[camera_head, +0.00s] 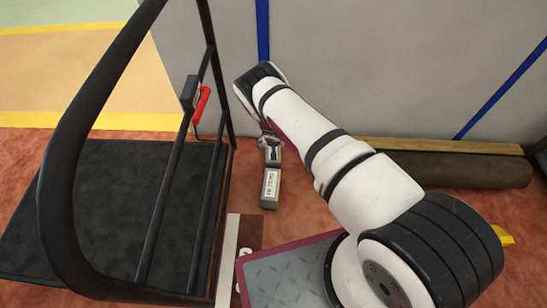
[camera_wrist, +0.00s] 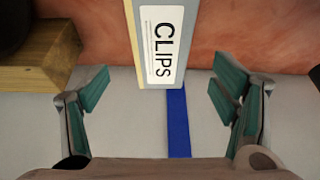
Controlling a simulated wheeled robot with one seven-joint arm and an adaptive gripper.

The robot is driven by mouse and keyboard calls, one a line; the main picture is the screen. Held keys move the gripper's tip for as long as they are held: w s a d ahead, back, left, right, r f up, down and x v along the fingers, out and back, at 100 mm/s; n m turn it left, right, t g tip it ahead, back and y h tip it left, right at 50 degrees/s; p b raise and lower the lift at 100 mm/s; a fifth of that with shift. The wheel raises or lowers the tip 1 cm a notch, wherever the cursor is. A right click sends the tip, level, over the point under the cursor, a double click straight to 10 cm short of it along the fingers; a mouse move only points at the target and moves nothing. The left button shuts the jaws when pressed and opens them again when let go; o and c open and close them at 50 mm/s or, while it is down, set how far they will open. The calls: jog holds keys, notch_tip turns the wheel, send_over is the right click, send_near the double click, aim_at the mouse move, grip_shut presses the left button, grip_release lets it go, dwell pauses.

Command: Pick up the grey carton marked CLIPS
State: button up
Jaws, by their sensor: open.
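The grey carton marked CLIPS (camera_wrist: 164,45) comes in from the top of the wrist view, its white label facing the camera. Its near end lies between the lines of my two fingers, with a gap on each side. My gripper (camera_wrist: 160,88) is open, with nothing held between its teal pads.
A black cart (camera_head: 110,200) is at the left. A grey wall (camera_head: 370,60) with blue stripes rises behind. A wooden beam (camera_head: 430,146) and a dark roll (camera_head: 460,170) lie at the right.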

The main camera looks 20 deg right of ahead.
jog(key=shift+b+x, duration=0.6)
jog(key=shift+x, duration=0.9)
jog(key=shift+b+x, duration=1.85)
jog(key=shift+x, duration=0.65)
jog(key=shift+s+a+f+b, duration=0.1)
jog(key=shift+s+f+b, duration=0.1)
jog(key=shift+f+b, duration=0.15)
jog(key=c, duration=1.7)
jog(key=shift+r, duration=0.1)
jog(key=shift+c, duration=0.4)
